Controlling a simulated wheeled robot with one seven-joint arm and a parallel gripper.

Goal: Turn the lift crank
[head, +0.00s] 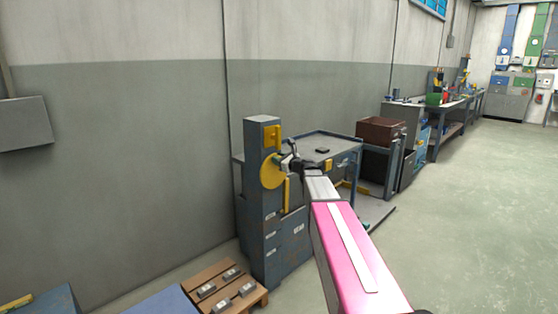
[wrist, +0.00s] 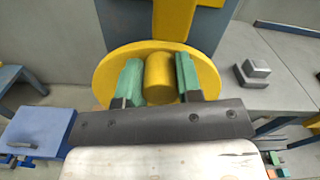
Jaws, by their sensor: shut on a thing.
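The lift crank is a yellow disc (head: 270,171) on the side of a blue-grey column (head: 262,133). In the wrist view the disc (wrist: 113,66) fills the middle, and a yellow cylindrical handle (wrist: 160,78) stands out from it. My gripper (wrist: 158,80) has its two green fingers on either side of the handle and is shut on it. In the head view my gripper (head: 290,163) is at the disc's right edge, and the handle is hidden there behind my gripper.
A grey-topped table (head: 335,142) stands right behind the column, with a small dark block (head: 322,150) on it. A wooden pallet (head: 247,300) with several metal parts lies in front of the column. A brown bin (head: 380,131) is farther right. The floor at right is clear.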

